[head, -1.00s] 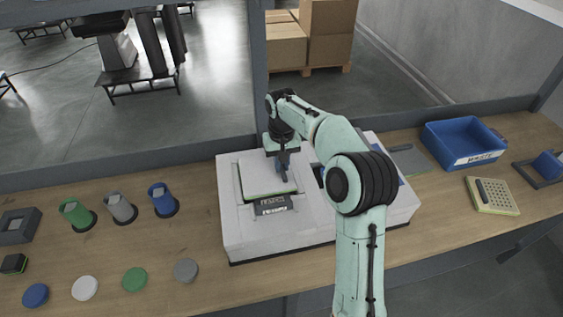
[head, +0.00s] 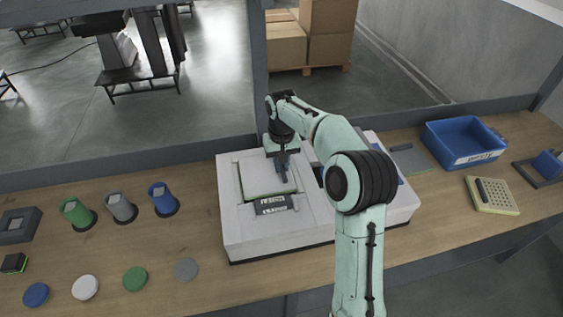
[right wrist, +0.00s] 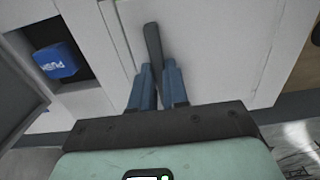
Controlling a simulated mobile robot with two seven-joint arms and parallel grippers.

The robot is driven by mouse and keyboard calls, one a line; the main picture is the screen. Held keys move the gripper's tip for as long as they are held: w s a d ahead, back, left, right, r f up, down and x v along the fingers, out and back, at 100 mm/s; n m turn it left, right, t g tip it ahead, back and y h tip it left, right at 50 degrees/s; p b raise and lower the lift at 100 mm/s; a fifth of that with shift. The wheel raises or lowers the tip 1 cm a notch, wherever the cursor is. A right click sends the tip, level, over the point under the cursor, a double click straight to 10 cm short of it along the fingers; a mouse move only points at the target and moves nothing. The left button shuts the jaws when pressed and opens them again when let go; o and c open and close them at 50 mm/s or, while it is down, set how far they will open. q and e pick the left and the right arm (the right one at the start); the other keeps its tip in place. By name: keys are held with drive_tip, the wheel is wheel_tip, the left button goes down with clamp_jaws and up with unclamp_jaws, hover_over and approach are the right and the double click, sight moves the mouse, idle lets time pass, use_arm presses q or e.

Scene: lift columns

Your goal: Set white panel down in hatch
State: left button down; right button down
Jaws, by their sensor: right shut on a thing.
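The white panel (head: 262,180) is a flat square with a thin green edge. It lies level at the hatch (head: 235,190) in the left part of the white housing (head: 240,235); I cannot tell whether it rests fully on the hatch floor. My right gripper (head: 283,174) is over the panel, shut on its dark bar handle. In the right wrist view, the blue fingers of the gripper (right wrist: 157,88) close around the dark handle (right wrist: 153,45), with the white panel (right wrist: 205,45) behind. My left gripper is not in view.
A blue PUSH button (right wrist: 57,60) sits in a dark recess beside the panel. A labelled dark plate (head: 273,205) lies in front of the hatch. Cups and coloured discs stand left on the wooden bench (head: 190,235); a blue bin (head: 463,143) stands right.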

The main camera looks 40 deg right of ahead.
drive_tip(key=shift+f, duration=0.3)
idle(0.8)
drive_tip(key=c, duration=1.1)
unclamp_jaws()
drive_tip(key=shift+o, duration=0.2)
drive_tip(key=shift+r+p, duration=0.6)
drive_tip(key=shift+r, duration=0.65)
drive_tip(key=shift+w+r, duration=0.15)
drive_tip(key=shift+r, duration=0.95)
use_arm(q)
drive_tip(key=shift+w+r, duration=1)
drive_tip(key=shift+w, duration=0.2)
use_arm(e)
drive_tip(key=shift+r, duration=1.15)
